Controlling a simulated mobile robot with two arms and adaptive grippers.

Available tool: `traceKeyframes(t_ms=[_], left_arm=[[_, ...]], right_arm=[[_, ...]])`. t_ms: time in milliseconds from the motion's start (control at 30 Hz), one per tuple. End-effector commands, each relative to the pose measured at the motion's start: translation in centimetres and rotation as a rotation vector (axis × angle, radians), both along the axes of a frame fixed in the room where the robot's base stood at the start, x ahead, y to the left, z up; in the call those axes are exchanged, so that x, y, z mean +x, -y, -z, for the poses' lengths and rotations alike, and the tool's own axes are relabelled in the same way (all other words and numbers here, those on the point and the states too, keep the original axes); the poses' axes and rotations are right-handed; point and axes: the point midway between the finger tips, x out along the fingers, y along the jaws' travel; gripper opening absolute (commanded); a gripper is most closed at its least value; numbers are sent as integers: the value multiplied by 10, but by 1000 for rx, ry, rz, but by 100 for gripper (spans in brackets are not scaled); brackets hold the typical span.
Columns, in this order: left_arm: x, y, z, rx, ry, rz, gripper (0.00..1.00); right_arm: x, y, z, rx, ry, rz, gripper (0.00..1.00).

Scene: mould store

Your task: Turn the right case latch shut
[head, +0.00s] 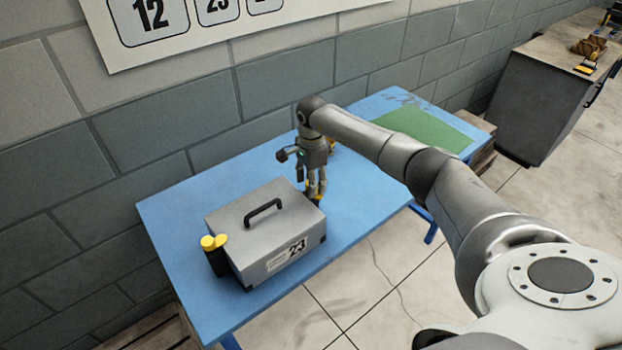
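A grey case (282,262) with a black top handle (262,206) and a "23" label stands closed on the blue table (178,222). My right gripper (316,198) points down at the case's right end, close to its back right corner. Its yellow-tipped fingers are near the case; I cannot tell whether they touch it or how far apart they are. The right case latch cannot be made out; the gripper or the case may hide it. My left gripper is not in view.
A black item with two yellow round tops (214,248) is at the case's left end. A green mat (424,126) lies at the table's far right. A block wall runs behind the table. A grey cabinet (535,100) stands beyond. My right arm crosses over the table's right part.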

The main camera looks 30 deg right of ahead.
Motion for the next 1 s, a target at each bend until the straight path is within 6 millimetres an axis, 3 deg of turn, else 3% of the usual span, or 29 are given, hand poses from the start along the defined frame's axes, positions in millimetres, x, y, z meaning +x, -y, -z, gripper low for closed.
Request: traceKeyframes(t_ms=[167, 533, 1000], left_arm=[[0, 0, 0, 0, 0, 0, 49], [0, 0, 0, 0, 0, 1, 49], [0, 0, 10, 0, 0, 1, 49]], right_arm=[[0, 0, 0, 0, 0, 0, 47], [0, 0, 0, 0, 0, 1, 2], [0, 1, 1, -1, 0, 133, 2]])
